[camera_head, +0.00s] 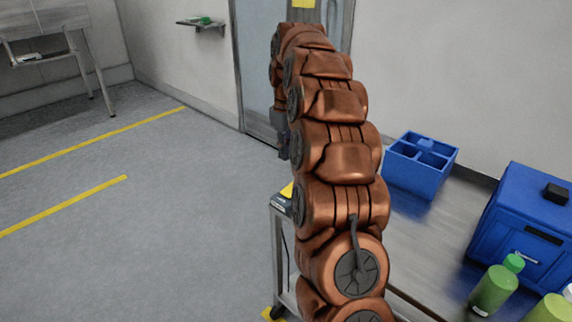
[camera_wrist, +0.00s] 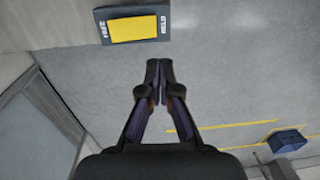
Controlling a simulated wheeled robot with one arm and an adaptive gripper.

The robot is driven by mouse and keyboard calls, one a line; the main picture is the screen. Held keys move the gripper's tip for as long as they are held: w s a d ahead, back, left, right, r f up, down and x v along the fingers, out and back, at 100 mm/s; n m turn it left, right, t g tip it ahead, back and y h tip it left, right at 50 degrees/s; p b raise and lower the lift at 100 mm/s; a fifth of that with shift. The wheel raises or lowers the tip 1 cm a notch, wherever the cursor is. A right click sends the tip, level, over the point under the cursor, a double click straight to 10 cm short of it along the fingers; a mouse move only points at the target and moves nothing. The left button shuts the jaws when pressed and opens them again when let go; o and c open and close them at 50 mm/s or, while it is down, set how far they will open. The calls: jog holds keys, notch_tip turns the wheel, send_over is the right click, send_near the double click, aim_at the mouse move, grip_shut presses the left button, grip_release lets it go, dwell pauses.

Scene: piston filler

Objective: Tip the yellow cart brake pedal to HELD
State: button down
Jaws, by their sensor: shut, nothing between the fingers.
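The yellow pedal (camera_wrist: 134,28) shows at the top of the wrist view, set in a dark base (camera_wrist: 103,43). The word FREE is at its left end and HELD at its right end. I cannot tell which end is down. My gripper (camera_wrist: 159,67) is shut and empty, its fingertips together. In the picture, the tips lie below the pedal's HELD end, with a gap. In the head view a small yellow piece (camera_head: 287,190) on a dark block, apparently the pedal, is partly hidden by my arm. My fingers cannot be made out there.
The cart frame (camera_head: 276,250) stands beside my arm. A blue divided crate (camera_head: 421,182), a blue box (camera_head: 525,225) and green bottles (camera_head: 495,290) are on a surface at right. A grey door (camera_head: 262,60) is behind. The floor at left (camera_head: 150,240) is open, with yellow lines.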

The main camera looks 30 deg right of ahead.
jog(key=shift+s+a+r, duration=0.1)
jog(key=shift+a+r, duration=0.05)
jog(key=shift+r, duration=1.2)
jog(key=s+a+f+g, duration=0.1)
jog(key=s+a, duration=1.4)
jog(key=a, duration=0.1)
jog(key=s+a+f+m+g, duration=0.1)
jog(key=s+a+f, duration=0.15)
jog(key=s, duration=0.55)
jog(key=s+a+f+m, duration=0.1)
jog(key=s+a+f, duration=0.15)
jog(key=s, duration=0.45)
jog(key=s+a+f+g, duration=0.1)
jog(key=s+f, duration=0.3)
jog(key=s, duration=0.4)
notch_tip(320, 180, up, 15)
jog(key=t+p, duration=0.1)
jog(key=p, duration=1.3)
jog(key=shift+w+a+m+h, duration=0.25)
jog(key=shift+w+m+h, duration=0.05)
jog(key=shift+h, duration=0.1)
